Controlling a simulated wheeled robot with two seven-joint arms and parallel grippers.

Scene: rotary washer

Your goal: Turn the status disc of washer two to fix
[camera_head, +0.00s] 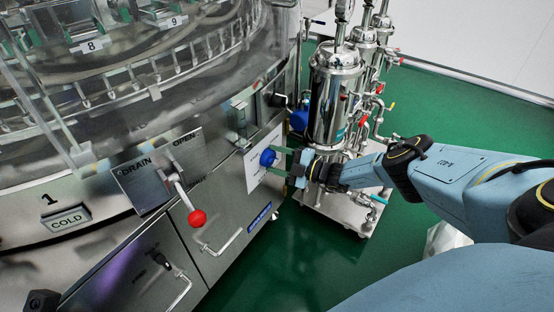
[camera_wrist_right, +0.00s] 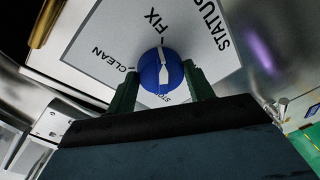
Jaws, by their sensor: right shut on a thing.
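The blue status disc (camera_head: 268,157) is on a white panel (camera_head: 256,178) on the front of the steel machine. In the right wrist view the disc (camera_wrist_right: 162,72) has a white mark running roughly up and down, its upper end near the tick below FIX. CLEAN is to its left, and a lower label is partly hidden. My right gripper (camera_head: 282,160) reaches in from the right; its green fingers (camera_wrist_right: 161,88) are shut on the disc, one on each side. My left gripper is not in view.
A lever with a red ball (camera_head: 197,217) stands out beside the DRAIN/OPEN plate (camera_head: 155,172). Drawer handles are below. A steel filter unit (camera_head: 335,95) with pipes and red valves stands close behind my right gripper. The green floor (camera_head: 290,260) is clear in front of it.

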